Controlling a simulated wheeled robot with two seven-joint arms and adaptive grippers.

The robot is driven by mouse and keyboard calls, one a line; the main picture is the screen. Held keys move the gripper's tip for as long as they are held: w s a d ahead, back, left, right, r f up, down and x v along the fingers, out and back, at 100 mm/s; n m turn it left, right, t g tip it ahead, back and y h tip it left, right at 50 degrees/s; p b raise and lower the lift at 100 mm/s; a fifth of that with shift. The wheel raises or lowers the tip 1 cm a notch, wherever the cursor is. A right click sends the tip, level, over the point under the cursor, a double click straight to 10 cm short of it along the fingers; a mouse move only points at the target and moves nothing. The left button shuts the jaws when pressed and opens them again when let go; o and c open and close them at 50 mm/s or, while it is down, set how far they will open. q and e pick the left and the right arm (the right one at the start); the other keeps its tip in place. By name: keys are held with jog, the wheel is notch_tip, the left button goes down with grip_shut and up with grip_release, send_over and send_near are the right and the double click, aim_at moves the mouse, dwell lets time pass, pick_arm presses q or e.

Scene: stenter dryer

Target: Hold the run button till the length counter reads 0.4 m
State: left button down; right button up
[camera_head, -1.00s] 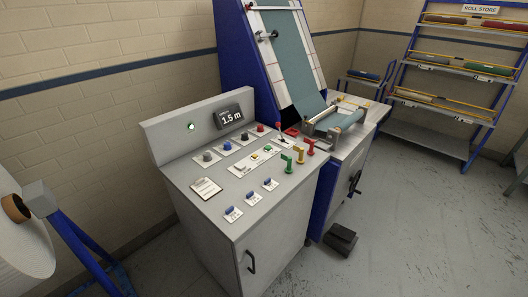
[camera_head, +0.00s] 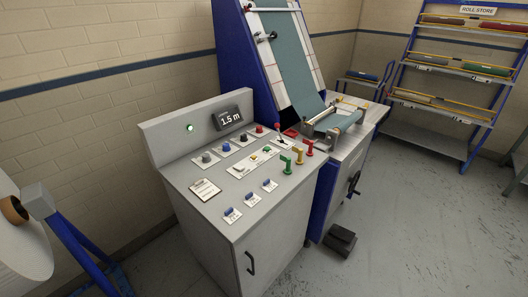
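The length counter (camera_head: 227,118) is a dark display on the back panel of the console and reads 1.5 m. A small green lamp (camera_head: 190,128) glows to its left. The grey console top (camera_head: 215,173) carries several coloured knobs and buttons. A green button (camera_head: 267,150) and a yellow button (camera_head: 254,158) sit on a pale plate mid-console. I cannot read which one is the run button. Neither of my grippers is in view.
The machine with teal fabric (camera_head: 300,60) rises behind. A black pedal (camera_head: 341,239) lies on the floor. A roll rack (camera_head: 455,80) stands back right. The floor at right is clear.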

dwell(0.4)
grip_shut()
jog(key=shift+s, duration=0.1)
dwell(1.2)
